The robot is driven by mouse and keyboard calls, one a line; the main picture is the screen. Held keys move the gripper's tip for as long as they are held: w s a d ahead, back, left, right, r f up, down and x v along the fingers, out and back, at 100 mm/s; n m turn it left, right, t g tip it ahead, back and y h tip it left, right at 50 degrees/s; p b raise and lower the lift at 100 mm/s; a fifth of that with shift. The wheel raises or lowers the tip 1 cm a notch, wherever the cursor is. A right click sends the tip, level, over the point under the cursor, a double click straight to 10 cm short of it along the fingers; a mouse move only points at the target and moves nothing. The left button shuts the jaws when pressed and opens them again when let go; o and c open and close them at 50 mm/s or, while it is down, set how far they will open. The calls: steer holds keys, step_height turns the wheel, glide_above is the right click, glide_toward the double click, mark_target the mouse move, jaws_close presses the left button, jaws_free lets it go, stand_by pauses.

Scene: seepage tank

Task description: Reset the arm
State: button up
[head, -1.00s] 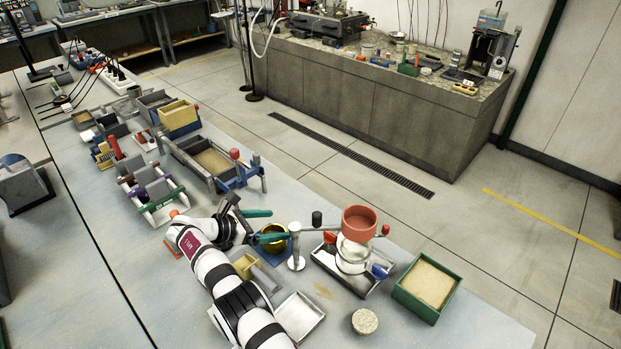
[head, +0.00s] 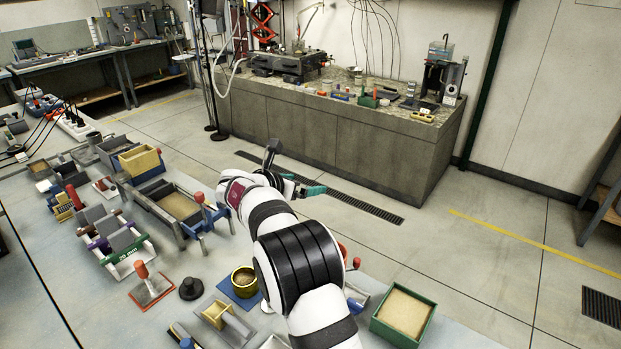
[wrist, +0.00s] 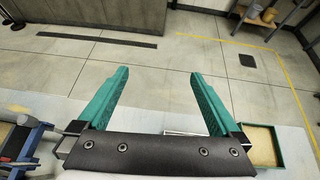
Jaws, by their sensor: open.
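My gripper (wrist: 157,95) is open and empty in the wrist view, its two green fingers spread apart over the table's edge and the floor beyond. In the head view my gripper (head: 301,188) shows beyond my raised white arm, with a green finger seen against the floor and the dark grate. The arm hides part of the table's right side, including most of the apparatus behind it.
A green-rimmed sand box (head: 404,312) is right of my arm; it also shows in the wrist view (wrist: 263,146). A yellow pot (head: 244,281), red-handled tool (head: 147,284) and blue-framed sand tank (head: 180,205) stand left. A stone counter (head: 330,130) is behind.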

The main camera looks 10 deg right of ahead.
step_height(320, 180, up, 11)
steer(key=s+a+n+t+y, duration=0.2)
steer(key=n+t+y, duration=0.3)
steer(key=n, duration=0.6)
steer(key=s+a+n+g+y, duration=0.2)
steer(key=s+a+n+y, duration=0.2)
steer(key=s+n+y, duration=0.35)
steer(key=s+d+f+n+g, duration=0.1)
steer(key=s+f+n+g, duration=0.3)
steer(key=s, duration=0.9)
steer(key=s+d+f+n+g+h, duration=0.1)
steer(key=s+f+n+g, duration=0.3)
steer(key=s+n, duration=0.5)
steer(key=s+d+f+n+g+h, duration=0.1)
steer(key=s+f+n+g, duration=0.3)
steer(key=s, duration=1.3)
steer(key=d+f+n, duration=0.1)
steer(key=n, duration=0.1)
steer(key=shift+f+n, duration=0.15)
steer(key=shift+n, duration=0.2)
steer(key=shift+d, duration=0.1)
